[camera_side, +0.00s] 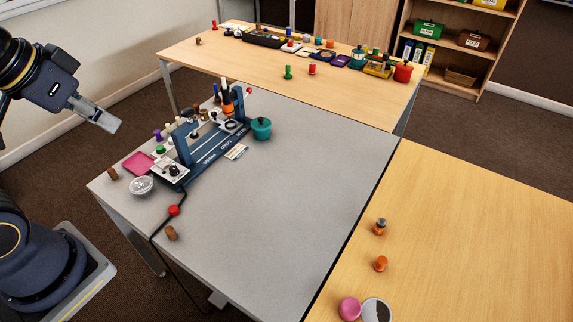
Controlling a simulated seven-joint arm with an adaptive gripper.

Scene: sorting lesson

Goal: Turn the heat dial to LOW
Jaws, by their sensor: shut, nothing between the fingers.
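A dark blue bench unit (208,155) stands on the left half of the grey table. At its near end is a pale panel with a small black dial (173,170), which looks like the heat dial. Its markings and pointer are too small to read. My gripper (115,126) is shut and empty. It hangs in the air off the table's left edge, up and left of the unit, apart from everything.
A teal pot (261,128) stands behind. The grey table's right half is clear.

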